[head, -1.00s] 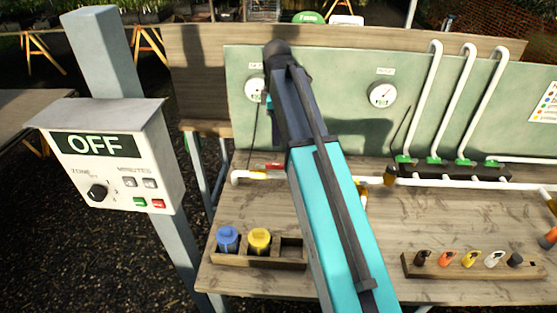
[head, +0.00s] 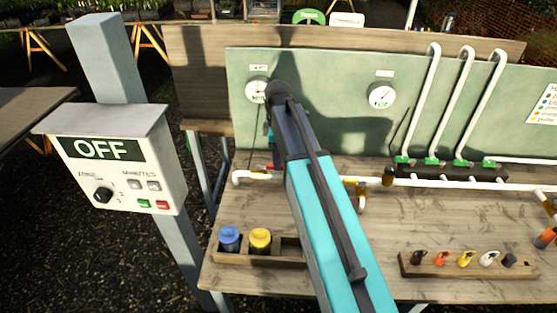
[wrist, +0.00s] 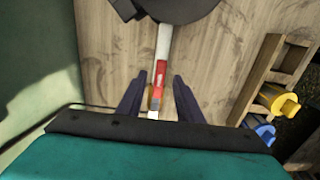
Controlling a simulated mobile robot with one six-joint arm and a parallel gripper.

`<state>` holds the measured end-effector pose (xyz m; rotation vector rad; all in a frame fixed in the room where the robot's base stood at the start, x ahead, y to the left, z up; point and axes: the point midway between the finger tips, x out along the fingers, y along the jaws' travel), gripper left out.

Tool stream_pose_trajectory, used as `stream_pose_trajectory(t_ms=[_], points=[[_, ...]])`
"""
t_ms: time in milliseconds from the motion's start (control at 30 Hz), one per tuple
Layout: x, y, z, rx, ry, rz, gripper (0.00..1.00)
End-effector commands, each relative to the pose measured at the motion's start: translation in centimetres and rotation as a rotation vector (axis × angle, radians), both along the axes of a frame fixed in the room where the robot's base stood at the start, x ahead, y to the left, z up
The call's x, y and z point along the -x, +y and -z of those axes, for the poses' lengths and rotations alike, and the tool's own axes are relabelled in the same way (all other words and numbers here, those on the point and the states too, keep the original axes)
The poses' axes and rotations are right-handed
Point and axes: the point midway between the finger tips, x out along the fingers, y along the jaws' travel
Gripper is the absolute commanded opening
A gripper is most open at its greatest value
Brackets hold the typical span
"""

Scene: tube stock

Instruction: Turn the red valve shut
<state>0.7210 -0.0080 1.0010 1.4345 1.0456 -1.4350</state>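The red valve handle (wrist: 161,76) shows in the wrist view, lying in line with the white pipe (wrist: 163,42). In the head view only a small bit of red (head: 271,167) shows beside my arm. My gripper (wrist: 160,78) is open, with one dark finger on each side of the handle and a gap at both sides. I cannot tell how far above the handle the fingertips are. A brass-coloured part, seemingly the valve body, shows partly under the handle. In the head view my arm hides most of the valve and the gripper.
Two gauges (head: 382,95) are on the green back panel (head: 330,70). A wooden rack with a blue cap (head: 229,238) and a yellow cap (head: 260,240) stands at the bench's front left. A tag rack (head: 420,268) is at right. The OFF control box (head: 110,160) stands left.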

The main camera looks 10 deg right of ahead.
Motion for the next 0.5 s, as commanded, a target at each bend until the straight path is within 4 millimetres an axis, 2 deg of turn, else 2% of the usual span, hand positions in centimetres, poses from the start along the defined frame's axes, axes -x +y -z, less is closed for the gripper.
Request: stream_pose_trajectory(t_ms=[200, 500], points=[[0.0, 0.0, 1.3, 0.0, 0.001, 0.001, 0.33], [0.0, -0.1, 1.6, 0.0, -0.001, 0.001, 0.33]])
